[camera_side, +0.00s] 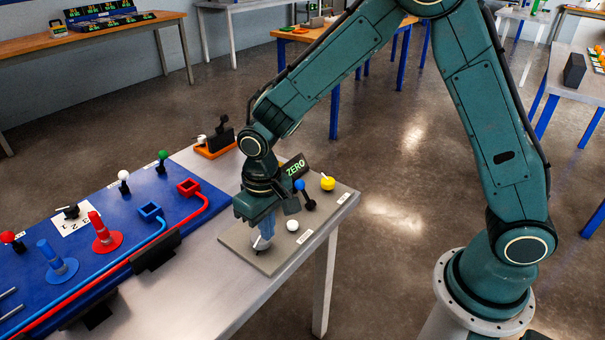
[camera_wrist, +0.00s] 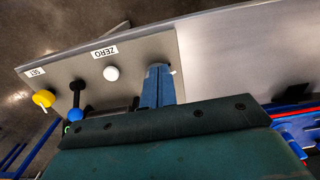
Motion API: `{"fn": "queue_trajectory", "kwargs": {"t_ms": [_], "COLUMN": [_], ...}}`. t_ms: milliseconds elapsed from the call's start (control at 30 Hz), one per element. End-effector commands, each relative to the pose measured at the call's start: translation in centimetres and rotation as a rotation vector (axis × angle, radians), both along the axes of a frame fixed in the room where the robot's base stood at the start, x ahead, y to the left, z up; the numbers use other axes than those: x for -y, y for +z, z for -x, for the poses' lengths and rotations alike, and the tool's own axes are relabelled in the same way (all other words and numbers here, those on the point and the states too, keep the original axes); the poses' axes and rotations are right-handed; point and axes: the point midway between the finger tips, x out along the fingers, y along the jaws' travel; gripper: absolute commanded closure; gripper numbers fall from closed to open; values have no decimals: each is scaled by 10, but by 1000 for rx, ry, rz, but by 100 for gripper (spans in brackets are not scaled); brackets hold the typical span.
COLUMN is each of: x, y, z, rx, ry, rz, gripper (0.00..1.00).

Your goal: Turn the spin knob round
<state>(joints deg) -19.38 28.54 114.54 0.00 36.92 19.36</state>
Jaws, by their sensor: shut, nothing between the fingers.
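A grey panel (camera_side: 232,238) lies on the metal table and carries several controls. None is clearly marked as the spin knob. A yellow knob (camera_side: 328,183) with a small pale handle stands at its far right end; it also shows in the wrist view (camera_wrist: 43,98). My gripper (camera_side: 262,243) points down at the panel's near left end, with its blue fingers (camera_wrist: 157,84) together and empty. A small dark piece shows at the fingertips in the side view, and a small pale tip beside them in the wrist view. Whatever lies under the fingers is mostly hidden, and I cannot tell whether they touch it.
A white ball (camera_side: 292,225) and a blue-topped black lever (camera_side: 301,188) stand between my gripper and the yellow knob. A blue board (camera_side: 120,205) with pegs, sockets and levers lies left. Bare tabletop (camera_side: 190,290) is in front.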

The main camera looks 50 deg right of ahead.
Motion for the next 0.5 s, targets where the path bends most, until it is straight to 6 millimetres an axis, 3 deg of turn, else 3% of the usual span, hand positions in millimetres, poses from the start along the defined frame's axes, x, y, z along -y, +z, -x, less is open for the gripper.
{"fn": "queue_trajectory", "kwargs": {"t_ms": [200,500], "x": [0,0], "y": [-22,-41], "z": [0,0], "rx": [-2,-1], "ry": [0,0], "rz": [1,0], "gripper": [100,100]}}
